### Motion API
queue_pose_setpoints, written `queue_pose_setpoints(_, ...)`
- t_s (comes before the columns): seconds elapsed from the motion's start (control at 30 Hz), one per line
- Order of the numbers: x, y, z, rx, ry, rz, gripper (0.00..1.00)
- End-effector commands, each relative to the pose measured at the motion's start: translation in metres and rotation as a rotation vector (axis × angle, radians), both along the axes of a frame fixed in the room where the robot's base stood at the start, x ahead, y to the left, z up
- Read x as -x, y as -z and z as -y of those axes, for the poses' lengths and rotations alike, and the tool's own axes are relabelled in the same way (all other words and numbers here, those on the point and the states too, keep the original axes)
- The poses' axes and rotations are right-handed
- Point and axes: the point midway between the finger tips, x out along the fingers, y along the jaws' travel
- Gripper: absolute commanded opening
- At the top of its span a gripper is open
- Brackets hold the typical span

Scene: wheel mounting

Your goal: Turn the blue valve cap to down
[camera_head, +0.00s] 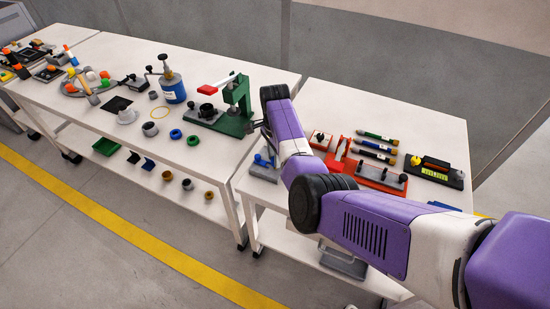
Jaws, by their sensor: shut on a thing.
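A small blue piece, which I take for the blue valve cap (262,160), sits on a grey plate (262,173) at the left edge of the right-hand table. My purple and black arm reaches in from the lower right and bends down over this plate. My gripper (269,149) is small in the picture and partly hidden by my forearm. It is shut at the blue cap. The fingertips, and which way the cap points, are too small to make out.
Right of my forearm, red fixtures (340,155), screwdrivers (376,145) and a black tray (434,171) lie on the right table (400,118). A green press (236,105) stands close left on the long table (215,165). A gap separates the tables.

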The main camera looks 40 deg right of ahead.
Motion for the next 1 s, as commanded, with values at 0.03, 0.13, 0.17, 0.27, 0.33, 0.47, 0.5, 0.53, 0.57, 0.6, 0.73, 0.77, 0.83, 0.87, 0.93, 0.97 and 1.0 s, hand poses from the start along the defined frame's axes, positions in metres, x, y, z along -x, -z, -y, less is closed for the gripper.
queue_pose_setpoints(0.03, -0.0034, -0.0051, 0.0021, 0.004, 0.045, 0.008, 0.00)
queue_pose_setpoints(0.13, -0.0034, -0.0051, 0.0022, 0.006, 0.140, 0.008, 0.00)
queue_pose_setpoints(0.17, -0.0035, -0.0051, 0.0022, 0.006, 0.168, 0.008, 0.00)
queue_pose_setpoints(0.27, -0.0039, -0.0052, 0.0020, 0.005, 0.262, 0.009, 0.00)
queue_pose_setpoints(0.33, -0.0039, -0.0052, 0.0023, 0.005, 0.329, 0.009, 0.00)
queue_pose_setpoints(0.47, -0.0039, -0.0051, 0.0028, 0.006, 0.453, 0.009, 0.00)
queue_pose_setpoints(0.5, -0.0039, -0.0050, 0.0028, 0.005, 0.490, 0.009, 0.00)
queue_pose_setpoints(0.53, -0.0039, -0.0049, 0.0027, 0.005, 0.518, 0.009, 0.00)
queue_pose_setpoints(0.57, -0.0040, -0.0048, 0.0026, 0.004, 0.546, 0.010, 0.00)
queue_pose_setpoints(0.6, -0.0040, -0.0047, 0.0025, 0.005, 0.582, 0.009, 0.00)
queue_pose_setpoints(0.73, -0.0038, -0.0046, 0.0027, 0.005, 0.690, 0.009, 0.00)
queue_pose_setpoints(0.77, -0.0038, -0.0047, 0.0028, 0.004, 0.714, 0.009, 0.00)
queue_pose_setpoints(0.83, -0.0039, -0.0048, 0.0030, 0.004, 0.764, 0.009, 0.00)
queue_pose_setpoints(0.87, -0.0039, -0.0049, 0.0030, 0.004, 0.784, 0.009, 0.00)
queue_pose_setpoints(0.93, -0.0039, -0.0051, 0.0032, 0.004, 0.826, 0.009, 0.00)
queue_pose_setpoints(0.97, -0.0039, -0.0052, 0.0032, 0.004, 0.843, 0.009, 0.00)
queue_pose_setpoints(1.0, -0.0038, -0.0053, 0.0033, 0.004, 0.863, 0.009, 0.00)
